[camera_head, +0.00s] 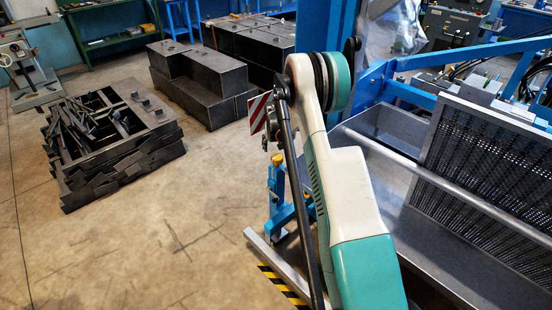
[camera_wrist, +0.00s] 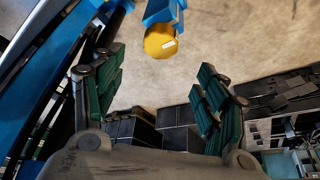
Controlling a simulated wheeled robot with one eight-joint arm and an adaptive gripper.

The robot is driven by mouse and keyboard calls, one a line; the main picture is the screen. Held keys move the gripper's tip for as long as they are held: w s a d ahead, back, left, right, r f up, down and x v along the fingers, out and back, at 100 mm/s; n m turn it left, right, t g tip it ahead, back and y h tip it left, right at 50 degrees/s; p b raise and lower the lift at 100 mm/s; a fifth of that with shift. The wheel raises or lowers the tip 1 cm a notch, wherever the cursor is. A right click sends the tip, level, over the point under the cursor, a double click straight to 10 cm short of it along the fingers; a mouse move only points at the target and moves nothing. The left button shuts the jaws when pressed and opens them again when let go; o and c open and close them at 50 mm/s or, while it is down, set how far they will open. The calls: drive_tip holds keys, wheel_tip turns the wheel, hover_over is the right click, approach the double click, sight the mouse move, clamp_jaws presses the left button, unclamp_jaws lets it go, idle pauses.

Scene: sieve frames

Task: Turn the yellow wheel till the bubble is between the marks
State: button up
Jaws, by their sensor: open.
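A round yellow part (camera_wrist: 160,41), which looks like the yellow wheel, sits on the end of a blue post (camera_wrist: 166,10) at the top of the wrist view. A small pale strip shows on its face; I cannot make out a bubble or marks. In the head view, small yellow parts (camera_head: 277,160) show on a blue stand beside my arm. My gripper (camera_wrist: 160,92) is open, with its green-padded fingers wide apart and nothing between them. The yellow part lies above the gap between the fingertips in the picture, apart from both. My arm largely hides the gripper in the head view.
A metal trough with a perforated plate (camera_head: 490,160) and a blue frame stand on the right. A red-and-white striped board (camera_head: 259,113) is near my arm. Dark steel stacks (camera_head: 112,150) and blocks (camera_head: 200,85) stand on the left. The floor between is clear.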

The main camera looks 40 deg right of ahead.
sight(277, 157)
drive_tip(key=b+x, duration=0.3)
drive_tip(key=x, duration=0.8)
drive_tip(key=shift+w+f+b, duration=0.1)
drive_tip(key=shift+f+b, duration=0.25)
drive_tip(key=shift+b, duration=0.05)
